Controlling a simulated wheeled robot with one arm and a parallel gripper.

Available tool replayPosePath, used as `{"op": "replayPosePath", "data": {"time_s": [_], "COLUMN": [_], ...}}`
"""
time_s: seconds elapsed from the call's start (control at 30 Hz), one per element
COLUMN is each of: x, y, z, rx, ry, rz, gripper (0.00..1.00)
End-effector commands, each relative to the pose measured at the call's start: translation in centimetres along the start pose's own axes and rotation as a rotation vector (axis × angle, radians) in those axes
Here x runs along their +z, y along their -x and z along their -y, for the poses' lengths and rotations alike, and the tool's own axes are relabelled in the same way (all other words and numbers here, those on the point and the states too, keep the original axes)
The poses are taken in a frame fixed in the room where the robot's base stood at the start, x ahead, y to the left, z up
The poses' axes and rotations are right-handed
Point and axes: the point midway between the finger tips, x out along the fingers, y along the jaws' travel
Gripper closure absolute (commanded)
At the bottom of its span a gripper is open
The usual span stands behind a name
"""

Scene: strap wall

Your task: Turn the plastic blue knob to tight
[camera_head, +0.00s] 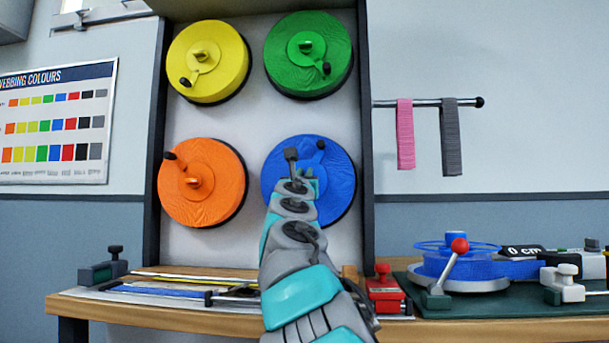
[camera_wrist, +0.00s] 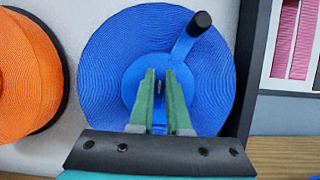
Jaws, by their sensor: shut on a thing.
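The large blue reel (camera_head: 335,165) hangs at the lower right of the wall panel, and it also fills the wrist view (camera_wrist: 110,65). Its crank arm has a black grip (camera_wrist: 200,23) that points up and right from the hub. My gripper (camera_wrist: 160,78) reaches to the hub, its green fingers close together in the wrist view. It is shut on the blue knob at the hub, which the fingers almost wholly hide. In the head view my arm covers the lower left of this reel. I cannot read any tight mark on it.
Yellow (camera_head: 215,75), green (camera_head: 330,75) and orange (camera_head: 220,205) reels with knobs and cranks share the panel. A rod (camera_head: 425,102) holds pink and grey straps. The bench (camera_head: 150,318) below carries a blue winder (camera_head: 470,268), a red-knobbed lever and clamps.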

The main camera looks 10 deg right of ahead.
Motion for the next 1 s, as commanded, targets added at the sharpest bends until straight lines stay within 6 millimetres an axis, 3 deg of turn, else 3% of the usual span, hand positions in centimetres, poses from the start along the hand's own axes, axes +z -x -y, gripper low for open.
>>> {"op": "replayPosePath", "data": {"time_s": [0.37,1.0], "x": [-0.67,-1.17], "y": [-0.26,-0.19], "z": [0.28,0.70], "rx": [-0.077,-0.310], "ry": [-0.170,-0.729], "rz": [-0.012,-0.016], "gripper": [1.00,1.00]}}
